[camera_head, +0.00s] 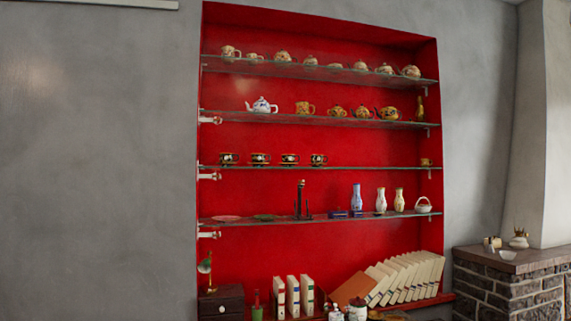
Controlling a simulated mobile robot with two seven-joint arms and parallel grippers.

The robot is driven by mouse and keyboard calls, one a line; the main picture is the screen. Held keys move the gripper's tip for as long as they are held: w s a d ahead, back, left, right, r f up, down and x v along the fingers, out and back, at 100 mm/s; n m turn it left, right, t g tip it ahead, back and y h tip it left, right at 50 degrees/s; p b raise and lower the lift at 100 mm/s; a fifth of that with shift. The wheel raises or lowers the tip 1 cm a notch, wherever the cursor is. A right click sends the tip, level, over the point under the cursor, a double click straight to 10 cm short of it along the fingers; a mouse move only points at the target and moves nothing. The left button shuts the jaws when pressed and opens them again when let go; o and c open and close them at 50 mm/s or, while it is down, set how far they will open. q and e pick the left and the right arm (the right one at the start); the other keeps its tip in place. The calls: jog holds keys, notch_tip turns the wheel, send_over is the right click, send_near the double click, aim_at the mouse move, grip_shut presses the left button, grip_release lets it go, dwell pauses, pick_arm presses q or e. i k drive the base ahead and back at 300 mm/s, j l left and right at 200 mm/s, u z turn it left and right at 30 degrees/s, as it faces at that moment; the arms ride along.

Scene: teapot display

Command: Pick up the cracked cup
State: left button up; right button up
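Several dark cups with pale patterns stand in a row on the left half of the third glass shelf (370,168). They include a far-left cup (228,158) and a right-hand cup (318,159). A lone brownish cup (426,162) stands at the right end of the same shelf. A tan mug-like cup (304,108) stands on the shelf above. The cups are too small in view to tell which one is cracked. Neither of my grippers shows.
The shelves sit in a red wall recess (350,146). Teapots, including a blue-and-white one (262,105), fill the upper shelves. Vases (357,198) and a white basket (423,205) stand below. Books (405,279) line the bottom. A brick ledge (510,285) juts out at right.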

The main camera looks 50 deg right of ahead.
aim_at(314, 159)
jog(key=i+l+u, duration=0.1)
jog(key=l+u, duration=0.15)
jog(key=l, duration=0.85)
jog(key=l+u, duration=0.3)
jog(key=l, duration=1.9)
jog(key=l+u, duration=0.1)
jog(key=l, duration=1)
jog(key=k, duration=0.1)
